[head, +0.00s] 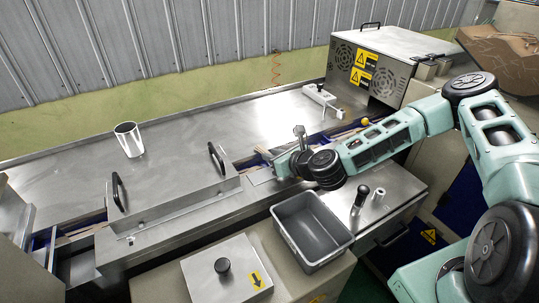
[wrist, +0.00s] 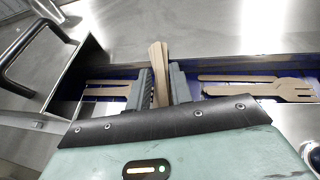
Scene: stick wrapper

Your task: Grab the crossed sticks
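Several flat wooden sticks (wrist: 159,62) lie bunched and slightly fanned between the fingers of my gripper (wrist: 160,84) in the wrist view. They point across the channel, at a right angle to the other sticks. Both fingers appear to touch them, with no clear gap. Their lower ends are hidden between the fingers. In the head view my gripper (head: 282,166) is low over the channel, right of the long metal cover, and the held sticks cannot be made out.
More sticks lie along the blue channel, left (wrist: 110,88) and right (wrist: 225,90) of my gripper, with a fork-shaped piece (wrist: 285,90) at right. The metal cover (head: 180,200) has black handles. A grey bin (head: 312,228) stands in front. A white cup (head: 129,140) stands behind.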

